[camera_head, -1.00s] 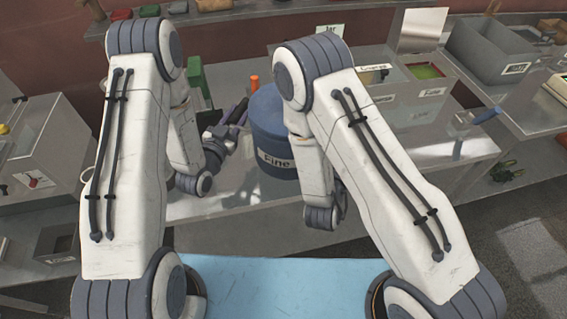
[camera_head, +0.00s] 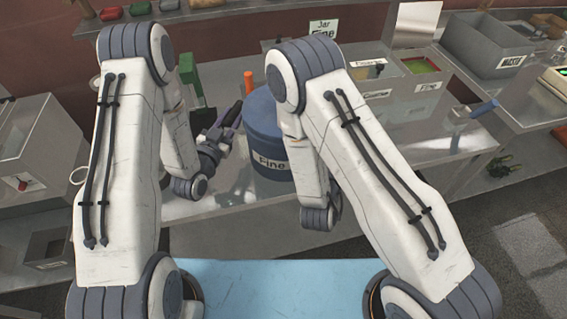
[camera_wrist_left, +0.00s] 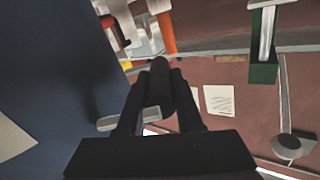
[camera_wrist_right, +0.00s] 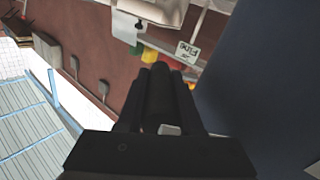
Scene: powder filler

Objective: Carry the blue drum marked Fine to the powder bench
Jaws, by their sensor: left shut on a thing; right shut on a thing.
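The blue drum (camera_head: 267,140) labelled "Fine" stands upright between my arms, over the steel bench top (camera_head: 235,197). I cannot tell whether it touches the bench. My left gripper (camera_head: 233,117) is at the drum's left side. In the left wrist view its fingers (camera_wrist_left: 160,95) are shut on a dark round handle beside the drum's dark blue wall (camera_wrist_left: 50,80). My right gripper is hidden behind my right arm in the head view. In the right wrist view its fingers (camera_wrist_right: 160,95) are shut on a similar dark handle beside the drum wall (camera_wrist_right: 265,90).
A "Jar Fine" sign (camera_head: 323,28) stands behind the drum. An orange upright thing (camera_head: 248,82) and a green one (camera_head: 188,70) stand behind the left gripper. Open bins (camera_head: 405,75) with labels and a blue-handled tool (camera_head: 484,107) are to the right. A grey cabinet (camera_head: 40,150) is at left.

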